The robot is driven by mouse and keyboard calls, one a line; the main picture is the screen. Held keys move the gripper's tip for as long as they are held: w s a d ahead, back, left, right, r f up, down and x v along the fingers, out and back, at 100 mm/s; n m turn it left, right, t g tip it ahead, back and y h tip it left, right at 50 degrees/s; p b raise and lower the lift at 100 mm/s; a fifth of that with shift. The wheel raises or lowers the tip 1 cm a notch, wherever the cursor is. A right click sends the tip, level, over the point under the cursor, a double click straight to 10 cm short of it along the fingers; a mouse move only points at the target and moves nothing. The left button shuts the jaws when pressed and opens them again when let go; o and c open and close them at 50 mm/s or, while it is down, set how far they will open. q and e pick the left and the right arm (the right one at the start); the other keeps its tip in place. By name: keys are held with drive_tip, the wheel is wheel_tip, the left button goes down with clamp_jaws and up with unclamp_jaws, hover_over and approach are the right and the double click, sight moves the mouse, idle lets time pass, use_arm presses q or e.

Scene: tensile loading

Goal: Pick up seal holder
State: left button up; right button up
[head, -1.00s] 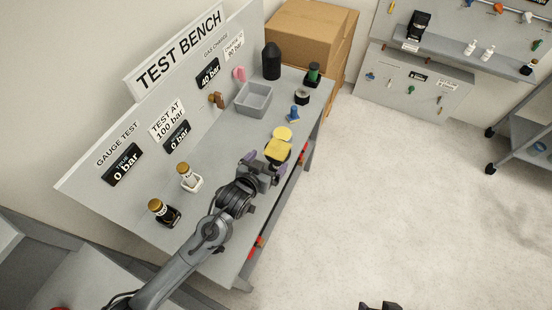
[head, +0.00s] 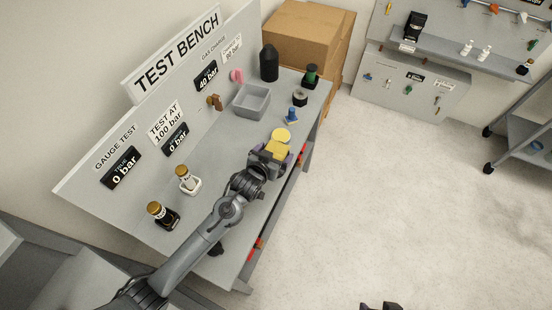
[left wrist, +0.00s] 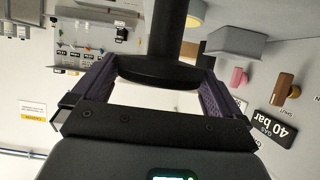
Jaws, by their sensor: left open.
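What I take to be the seal holder is a yellow-topped piece (head: 277,149) near the bench's front edge in the head view. My left gripper (head: 271,153) is at it, with its purple fingers on either side. In the left wrist view a black post with a wide round flange (left wrist: 160,72) stands between the open fingers of the left gripper (left wrist: 160,88). I cannot tell whether either finger touches it. A dark shape at the bottom edge of the head view may be my right gripper (head: 381,305); its jaws cannot be made out.
A flat yellow disc (head: 281,135) lies just behind the piece. A blue item (head: 291,116), a black ring-like part (head: 300,98) and a grey bin (head: 239,108) stand farther back.

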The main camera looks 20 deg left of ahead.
use_arm(q)
drive_tip(key=shift+c, duration=0.2)
drive_tip(key=c, duration=0.9)
drive_tip(key=shift+c, duration=0.9)
drive_tip(key=shift+r, duration=0.2)
